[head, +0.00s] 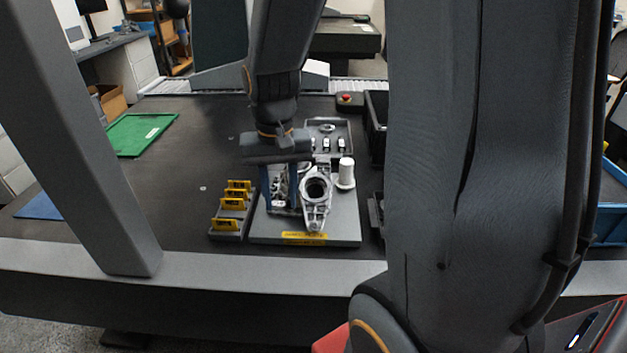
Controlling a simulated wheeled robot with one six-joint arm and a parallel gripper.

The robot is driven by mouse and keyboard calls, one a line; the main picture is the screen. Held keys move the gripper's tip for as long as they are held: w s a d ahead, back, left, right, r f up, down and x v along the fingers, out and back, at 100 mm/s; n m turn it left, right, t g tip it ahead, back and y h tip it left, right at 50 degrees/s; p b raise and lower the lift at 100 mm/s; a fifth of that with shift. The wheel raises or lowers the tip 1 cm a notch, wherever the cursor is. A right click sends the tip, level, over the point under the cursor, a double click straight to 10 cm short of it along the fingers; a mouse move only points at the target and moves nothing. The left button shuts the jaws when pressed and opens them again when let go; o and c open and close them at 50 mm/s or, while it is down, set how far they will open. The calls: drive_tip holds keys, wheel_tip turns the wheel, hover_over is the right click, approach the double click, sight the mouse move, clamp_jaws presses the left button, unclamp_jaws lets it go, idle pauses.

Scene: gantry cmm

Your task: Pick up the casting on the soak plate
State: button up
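The soak plate (346,232) is a grey slab with a yellow label on its front edge, near the middle of the dark table. A light grey metal casting (315,212) with a round dark bore and a narrow arm pointing forward lies on it. My gripper (283,206) points down over the plate's left part, left of the bore. Its two blue fingers stand wide apart. Grey metal shows between and behind them; I cannot tell whether it belongs to the same casting. I see no clear finger contact. The fingers and palm hide part of this area.
A white cylinder on a round base (346,174) stands right of the casting. A grey tray (341,128) with small parts is behind. A rack with yellow pieces (232,212) is left of the plate. A grey gantry column (85,140) stands at left. Table left of the rack is clear.

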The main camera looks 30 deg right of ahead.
drive_tip(key=w+d+r+m+p, duration=0.1)
drive_tip(key=w+d+r+m, duration=0.1)
drive_tip(key=w+d+m, duration=0.1)
drive_tip(key=w+d+r+m+p, duration=0.1)
drive_tip(key=w+d+m, duration=0.3)
drive_tip(key=w+d, duration=0.2)
drive_tip(key=w+d+r+m+p, duration=0.2)
drive_tip(key=w+d+m, duration=0.2)
drive_tip(key=w+d, duration=0.1)
drive_tip(key=shift+r, duration=0.3)
drive_tip(key=shift+f, duration=0.25)
drive_tip(key=shift+w+f+p, duration=0.15)
drive_tip(key=shift+f+p, duration=1.15)
drive_tip(key=shift+f, duration=2.2)
drive_tip(key=shift+c, duration=0.2)
clamp_jaws()
drive_tip(key=shift+w+r, duration=0.1)
drive_tip(key=shift+r, duration=0.05)
